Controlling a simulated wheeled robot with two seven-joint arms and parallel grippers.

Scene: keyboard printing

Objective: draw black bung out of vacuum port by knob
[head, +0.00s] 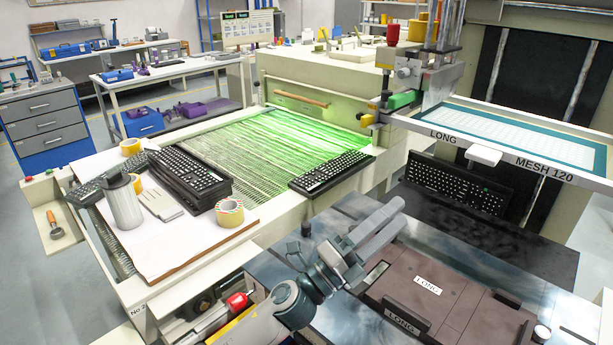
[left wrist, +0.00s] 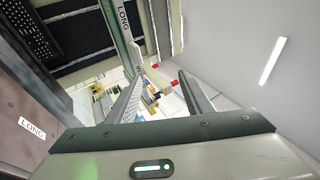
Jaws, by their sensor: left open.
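My left gripper (head: 396,214) reaches over the dark press bed in the head view, its two fingers pointing up and to the right. In the left wrist view the fingers (left wrist: 162,72) stand apart with nothing between them. I cannot make out the black bung or the vacuum port for certain. A small dark upright piece (head: 306,228) stands at the bed's far left edge, left of the gripper and apart from its fingertips. A small pale round knob (head: 542,332) shows at the lower right. Whether either belongs to the bung I cannot tell. My right gripper is not in view.
A screen frame (head: 475,142) marked MESH 120 hangs at right, above a black keyboard (head: 458,186). Stacked keyboards (head: 188,178), a grey can (head: 122,204) and tape (head: 229,212) stand on the left board.

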